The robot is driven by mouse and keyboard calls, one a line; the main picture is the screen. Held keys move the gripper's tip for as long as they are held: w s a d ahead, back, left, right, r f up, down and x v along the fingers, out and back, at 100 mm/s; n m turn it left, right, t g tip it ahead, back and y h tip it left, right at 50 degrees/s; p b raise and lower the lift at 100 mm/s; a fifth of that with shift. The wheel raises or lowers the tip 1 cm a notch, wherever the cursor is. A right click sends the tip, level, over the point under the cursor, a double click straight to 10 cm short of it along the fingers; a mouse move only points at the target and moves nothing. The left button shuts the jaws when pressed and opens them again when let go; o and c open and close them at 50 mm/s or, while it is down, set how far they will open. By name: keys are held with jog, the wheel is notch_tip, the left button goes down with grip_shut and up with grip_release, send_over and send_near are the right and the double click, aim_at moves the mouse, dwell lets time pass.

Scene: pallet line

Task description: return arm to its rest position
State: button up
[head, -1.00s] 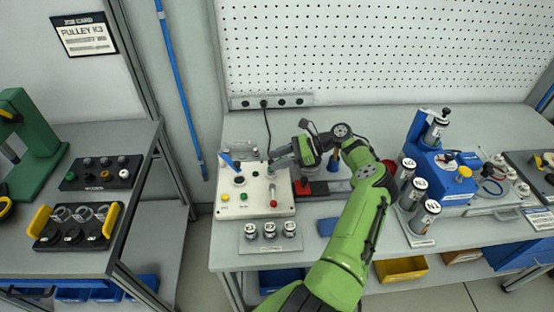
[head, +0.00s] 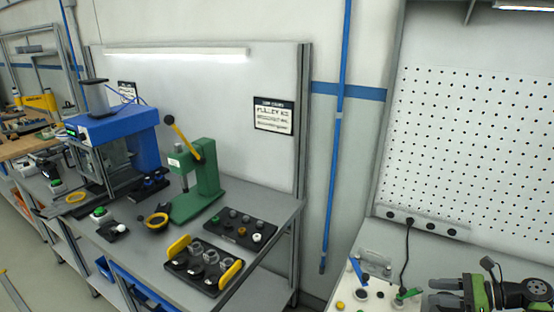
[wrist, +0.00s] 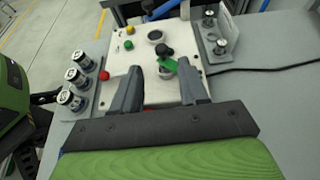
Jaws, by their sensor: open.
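My gripper (head: 443,292) shows at the lower right of the head view, above the bench and beside a white control box (head: 373,300). Most of my green arm is cut off by the frame edge. In the wrist view, my gripper (wrist: 158,68) has its two grey fingers spread apart over the control box (wrist: 120,62). A green lever (wrist: 168,63) on the box shows between the fingers. The fingers hold nothing that I can see. I cannot tell if they touch the lever.
The box also has a red knob (wrist: 104,76). Several labelled cylinders (wrist: 73,86) stand beside it. A black cable (head: 405,255) runs down from the wall socket strip. A second bench at left holds a green press (head: 205,185) and a black tray (head: 205,272) with yellow handles.

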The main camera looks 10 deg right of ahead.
jog(key=w+a+r+n+g+h, duration=0.2)
jog(key=a+r+n+g, duration=0.15)
jog(key=a, duration=0.55)
jog(key=w+a+r+n+g+h, duration=0.1)
jog(key=w+a+r+n+g, duration=0.15)
jog(key=a+r+n, duration=0.45)
jog(key=w+a+r+n+g+h, duration=0.2)
jog(key=a+n+g, duration=0.1)
jog(key=a, duration=0.8)
jog(key=s+a+r+n+t+h, duration=0.25)
jog(key=s+a+n, duration=0.2)
jog(key=s, duration=0.35)
jog(key=s+a+r+n+t+h, duration=0.1)
jog(key=s+a+r+n+h, duration=0.25)
jog(key=s+a, duration=0.35)
jog(key=s+d+f+n+t, duration=0.1)
jog(key=s+n, duration=0.3)
jog(key=s, duration=0.4)
jog(key=shift+s+t+y, duration=0.4)
jog(key=shift+t, duration=0.25)
